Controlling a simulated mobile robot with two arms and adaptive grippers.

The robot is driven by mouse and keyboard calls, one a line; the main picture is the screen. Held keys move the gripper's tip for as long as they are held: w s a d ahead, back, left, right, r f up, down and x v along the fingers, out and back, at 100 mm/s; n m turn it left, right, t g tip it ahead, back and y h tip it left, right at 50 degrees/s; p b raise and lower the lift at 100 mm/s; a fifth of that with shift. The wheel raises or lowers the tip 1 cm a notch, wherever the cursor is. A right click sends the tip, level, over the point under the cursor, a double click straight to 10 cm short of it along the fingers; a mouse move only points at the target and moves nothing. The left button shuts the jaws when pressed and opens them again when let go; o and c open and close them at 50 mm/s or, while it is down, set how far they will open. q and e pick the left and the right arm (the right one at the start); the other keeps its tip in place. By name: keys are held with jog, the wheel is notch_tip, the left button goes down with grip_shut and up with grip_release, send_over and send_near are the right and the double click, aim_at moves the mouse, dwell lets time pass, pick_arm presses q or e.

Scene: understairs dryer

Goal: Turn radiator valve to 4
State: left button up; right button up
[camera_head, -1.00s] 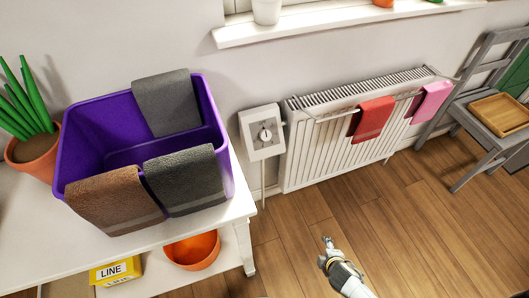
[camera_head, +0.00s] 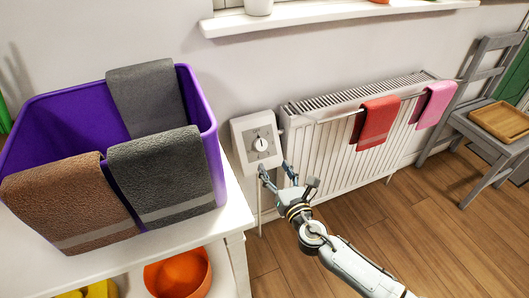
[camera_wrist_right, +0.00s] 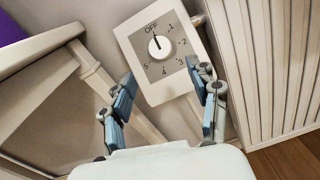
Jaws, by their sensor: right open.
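The radiator valve is a white box with a grey dial plate (camera_head: 257,142) on the wall, just left of the radiator (camera_head: 330,140). In the right wrist view its round white knob (camera_wrist_right: 160,47) sits at the plate's middle, and the dark pointer line points to OFF. The marks 1 to 5 run clockwise around it. My right gripper (camera_head: 277,172) is open and empty, just below and in front of the valve box. In the right wrist view its fingers (camera_wrist_right: 165,90) are spread below the knob, apart from it. My left gripper is out of view.
A white table (camera_head: 236,215) with a purple bin (camera_head: 205,110) and hanging towels stands close on the left. A red towel (camera_head: 376,122) and a pink towel (camera_head: 435,102) hang on the radiator rail. A grey chair (camera_head: 470,125) stands at the right. The floor in front is clear.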

aim_at(262, 146)
jog(key=b+x, duration=0.1)
jog(key=x, duration=0.6)
jog(key=shift+w+a+f, duration=0.1)
jog(key=shift+w+f, duration=0.05)
jog(key=shift+w, duration=0.2)
jog(key=shift+w+a+b, duration=0.1)
jog(key=shift+w+b, duration=0.2)
jog(key=shift+w, duration=0.1)
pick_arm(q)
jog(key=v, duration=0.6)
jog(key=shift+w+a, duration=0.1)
pick_arm(e)
jog(key=c, duration=1.2)
jog(key=shift+o, duration=0.2)
jog(key=shift+m, duration=0.3)
